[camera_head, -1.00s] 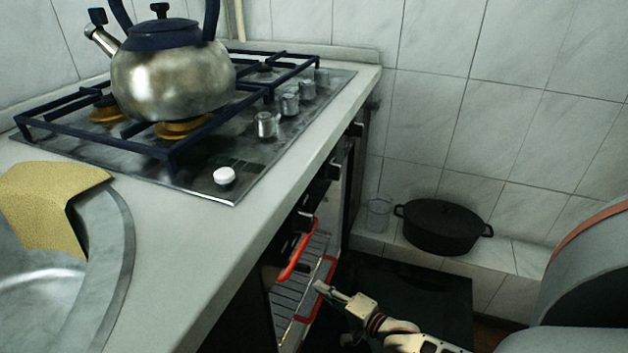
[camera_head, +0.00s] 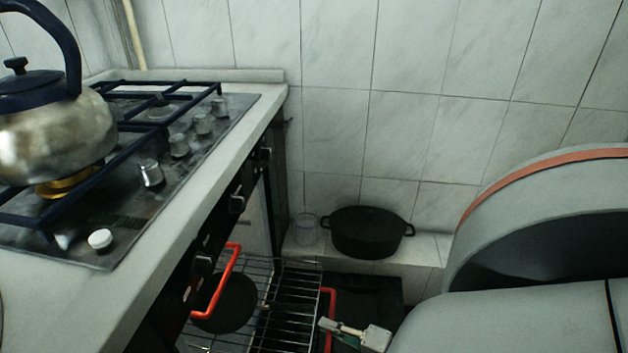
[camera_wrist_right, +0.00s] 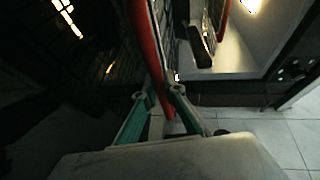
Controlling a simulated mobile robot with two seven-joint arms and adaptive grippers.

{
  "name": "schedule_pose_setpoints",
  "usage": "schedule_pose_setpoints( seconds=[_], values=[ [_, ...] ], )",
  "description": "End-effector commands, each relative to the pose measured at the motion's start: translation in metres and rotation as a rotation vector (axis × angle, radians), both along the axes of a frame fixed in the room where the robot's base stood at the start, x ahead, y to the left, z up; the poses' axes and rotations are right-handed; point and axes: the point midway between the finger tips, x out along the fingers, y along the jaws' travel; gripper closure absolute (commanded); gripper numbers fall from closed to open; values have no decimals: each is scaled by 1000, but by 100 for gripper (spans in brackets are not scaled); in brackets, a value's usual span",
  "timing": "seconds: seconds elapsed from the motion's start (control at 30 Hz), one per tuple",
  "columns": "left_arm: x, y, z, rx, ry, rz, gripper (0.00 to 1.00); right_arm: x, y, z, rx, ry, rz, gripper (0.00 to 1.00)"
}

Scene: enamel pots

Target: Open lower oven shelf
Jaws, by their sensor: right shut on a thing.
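The lower oven shelf (camera_head: 290,305) is a wire rack drawn out from the oven front, with a red handle (camera_head: 331,305) at its outer end. My right gripper (camera_head: 324,324) is at that handle. In the right wrist view, the red handle (camera_wrist_right: 146,45) runs down between the two green-sided fingers of my right gripper (camera_wrist_right: 158,92), which are shut on it. A second red handle (camera_head: 219,285) sits nearer the oven front. A dark round thing (camera_head: 228,302) shows at the rack behind it. My left gripper is out of view.
A kettle (camera_head: 50,140) stands on the stove (camera_head: 130,215) above the oven. A black lidded pot (camera_head: 366,233) and a clear glass (camera_head: 305,229) stand on the tiled ledge by the wall. My large grey arm link fills the lower right.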

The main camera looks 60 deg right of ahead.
Motion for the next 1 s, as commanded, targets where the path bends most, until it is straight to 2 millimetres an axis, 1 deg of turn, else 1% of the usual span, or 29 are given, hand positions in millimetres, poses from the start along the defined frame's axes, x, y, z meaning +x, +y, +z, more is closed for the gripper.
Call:
schedule_pose_setpoints(
  seconds=[0.03, 0.2, 0.57, 0.6, 0.63, 0.67, 1.0],
  values=[
    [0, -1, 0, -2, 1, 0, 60, -5, -1, -1, 1, 2, 1, 100],
    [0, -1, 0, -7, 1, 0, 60, -11, -3, -1, 2, 2, 0, 100],
    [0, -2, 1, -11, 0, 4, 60, -12, -3, -1, 2, 2, 1, 100],
    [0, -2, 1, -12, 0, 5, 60, -12, -3, -1, 2, 2, 1, 82],
    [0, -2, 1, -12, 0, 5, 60, -12, -3, -1, 2, 2, 1, 75],
    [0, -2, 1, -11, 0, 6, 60, -12, -3, -1, 2, 2, 1, 72],
    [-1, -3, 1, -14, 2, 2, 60, -13, -4, 0, 1, 1, 1, 72]
  ],
)
